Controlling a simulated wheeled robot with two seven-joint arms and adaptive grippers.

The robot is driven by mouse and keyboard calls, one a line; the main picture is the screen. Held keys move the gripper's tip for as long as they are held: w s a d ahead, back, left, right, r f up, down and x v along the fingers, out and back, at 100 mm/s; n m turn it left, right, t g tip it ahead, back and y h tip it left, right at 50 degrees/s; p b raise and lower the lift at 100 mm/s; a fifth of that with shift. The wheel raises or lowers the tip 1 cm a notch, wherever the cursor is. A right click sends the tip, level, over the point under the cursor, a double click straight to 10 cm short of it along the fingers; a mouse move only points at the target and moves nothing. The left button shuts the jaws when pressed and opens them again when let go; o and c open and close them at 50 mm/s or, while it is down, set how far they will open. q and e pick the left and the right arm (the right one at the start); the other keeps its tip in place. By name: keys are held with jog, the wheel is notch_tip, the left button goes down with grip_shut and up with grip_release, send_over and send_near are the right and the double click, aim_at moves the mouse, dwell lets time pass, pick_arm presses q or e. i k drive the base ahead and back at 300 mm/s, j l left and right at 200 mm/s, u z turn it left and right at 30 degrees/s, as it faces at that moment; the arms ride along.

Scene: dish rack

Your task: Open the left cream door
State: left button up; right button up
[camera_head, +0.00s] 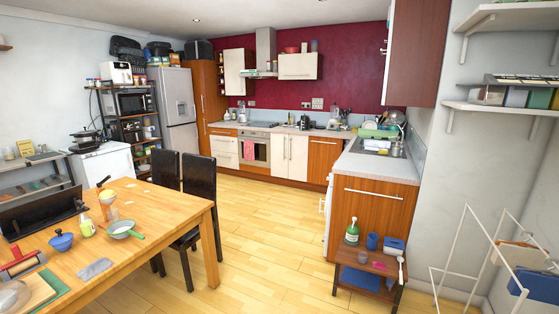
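Two cream doors stand side by side in the base cabinets on the far wall, right of the oven. The left cream door (279,154) and the right cream door (298,158) both look shut, with upright bar handles near their meeting edge. Cream fronts also show higher up: a left wall cabinet (235,73) and a right wall cabinet (297,67), beside the hood. A cream drawer unit (222,152) is left of the oven. The frames do not show which one is meant. Neither of my grippers is in view.
A wooden table (150,215) with several kitchen items fills the front left, with dark chairs (197,185) beyond it. A counter end (372,215) and small cart (368,265) stand right. A white drying rack (465,260) is far right. The wooden floor (260,225) between is clear.

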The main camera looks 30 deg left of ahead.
aim_at(278, 141)
jog(key=i+j+u, duration=0.35)
jog(key=i, duration=0.2)
jog(key=i+j+u, duration=0.1)
jog(key=i+u, duration=0.3)
jog(key=i, duration=0.2)
jog(key=i+u, duration=0.15)
jog(key=i, duration=5.2)
